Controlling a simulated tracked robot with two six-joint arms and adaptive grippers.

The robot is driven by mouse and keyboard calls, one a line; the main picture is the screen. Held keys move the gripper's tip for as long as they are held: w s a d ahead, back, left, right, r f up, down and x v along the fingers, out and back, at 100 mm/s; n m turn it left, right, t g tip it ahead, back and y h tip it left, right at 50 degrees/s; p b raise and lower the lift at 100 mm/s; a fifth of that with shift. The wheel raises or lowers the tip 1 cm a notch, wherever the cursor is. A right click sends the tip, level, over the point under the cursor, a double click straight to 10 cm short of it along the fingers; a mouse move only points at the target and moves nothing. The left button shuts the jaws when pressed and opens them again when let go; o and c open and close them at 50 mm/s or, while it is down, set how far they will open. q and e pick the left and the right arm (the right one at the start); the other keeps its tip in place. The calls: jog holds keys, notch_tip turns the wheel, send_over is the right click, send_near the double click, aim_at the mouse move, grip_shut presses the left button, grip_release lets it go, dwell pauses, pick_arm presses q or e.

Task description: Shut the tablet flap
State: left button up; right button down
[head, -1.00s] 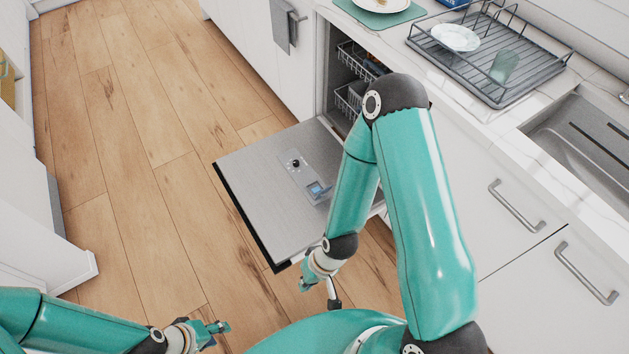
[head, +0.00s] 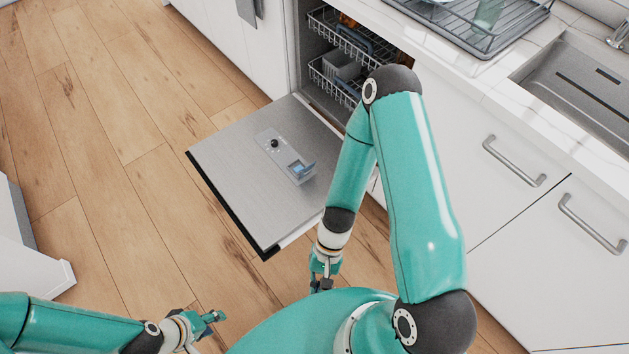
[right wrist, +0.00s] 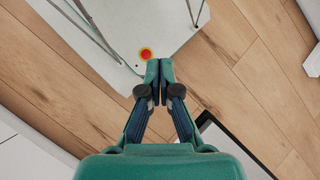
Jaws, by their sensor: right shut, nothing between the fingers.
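The tablet flap (head: 303,177) is a small grey piece standing raised at the near right end of the dispenser (head: 274,146), beside its blue-lit recess (head: 296,167). The dispenser is set in the inner face of the lowered dishwasher door (head: 225,155).
Dishwasher racks (head: 335,68) stand inside the cavity behind the door. White drawers with handles (head: 515,162) are on the right, below a counter with a sink (head: 575,90) and a dish rack (head: 470,25). Wooden floor (head: 100,150) is clear left of the door.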

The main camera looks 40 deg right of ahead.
jog(key=w+a+f+m+t+y+b, duration=0.35)
jog(key=w+f+m+y+b, duration=0.25)
jog(key=f+m+y+b, duration=0.35)
jog(key=m+t+h+b, duration=1.4)
jog(key=m+t+b, duration=0.2)
jog(key=m+t, duration=0.4)
send_near(310, 167)
jog(key=shift+n+t, duration=0.65)
jog(key=shift+n, duration=0.1)
jog(key=x, duration=0.6)
jog(key=shift+w+a+f, duration=0.1)
jog(key=shift+a+f, duration=0.1)
jog(key=shift+f, duration=0.1)
jog(key=shift+w+r, duration=0.2)
jog(key=shift+w, duration=0.3)
pick_arm(q)
notch_tip(310, 167, down, 29)
